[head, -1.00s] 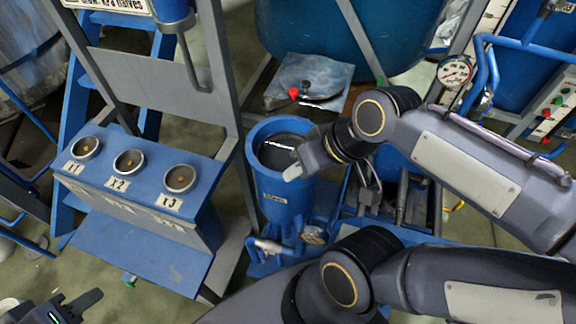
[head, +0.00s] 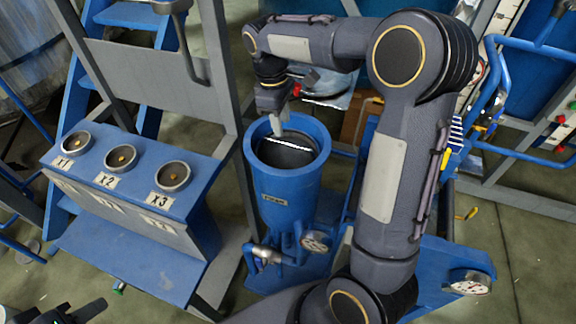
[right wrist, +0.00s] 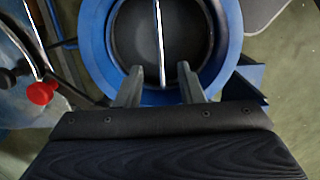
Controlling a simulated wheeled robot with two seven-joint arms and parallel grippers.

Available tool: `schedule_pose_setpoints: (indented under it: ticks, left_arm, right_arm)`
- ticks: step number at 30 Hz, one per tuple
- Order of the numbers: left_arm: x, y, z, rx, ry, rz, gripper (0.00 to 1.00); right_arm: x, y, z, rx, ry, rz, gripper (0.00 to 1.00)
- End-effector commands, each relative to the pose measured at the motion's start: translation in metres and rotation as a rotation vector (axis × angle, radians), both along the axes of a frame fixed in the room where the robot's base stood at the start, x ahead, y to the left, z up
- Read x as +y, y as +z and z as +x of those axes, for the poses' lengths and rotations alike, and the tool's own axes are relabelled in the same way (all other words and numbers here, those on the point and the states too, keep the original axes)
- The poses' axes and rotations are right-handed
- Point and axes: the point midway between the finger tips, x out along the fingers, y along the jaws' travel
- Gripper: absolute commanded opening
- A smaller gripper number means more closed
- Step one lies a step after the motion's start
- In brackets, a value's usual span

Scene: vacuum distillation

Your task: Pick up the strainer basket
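The strainer basket (head: 285,153) is a dark round basket with a thin, bright bar handle across its top. It sits inside the blue cylindrical housing (head: 287,195); its lower part is hidden. In the right wrist view the basket (right wrist: 190,35) shows with its handle running up the picture. My right gripper (head: 278,124) is over the housing's far rim. Its fingers (right wrist: 160,80) are open and empty, and the handle line passes between them in the picture, with no contact visible. My left gripper (head: 62,314) is at the bottom left edge, partly cut off, far from the basket.
A blue stand with several round sockets (head: 121,158) is left of the housing. A pressure gauge (head: 316,242) and a valve (head: 265,254) are at the housing's foot. A red knob (right wrist: 41,93) is close left of the gripper in the wrist view.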

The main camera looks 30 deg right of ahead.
Motion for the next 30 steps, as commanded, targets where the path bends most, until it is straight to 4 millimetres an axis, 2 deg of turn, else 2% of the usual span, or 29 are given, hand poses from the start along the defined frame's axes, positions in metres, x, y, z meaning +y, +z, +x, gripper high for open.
schedule_pose_setpoints:
  ticks: [12,30]
  left_arm:
    - [0.000,0.004,0.000,0.000,0.000,0.000,0.36]
    - [0.000,0.003,0.000,0.000,0.000,0.000,0.36]
  right_arm:
    - [-0.008,-0.054,-0.010,0.002,-0.003,0.002,0.34]
    - [-0.008,-0.061,-0.010,-0.002,-0.003,0.002,0.34]
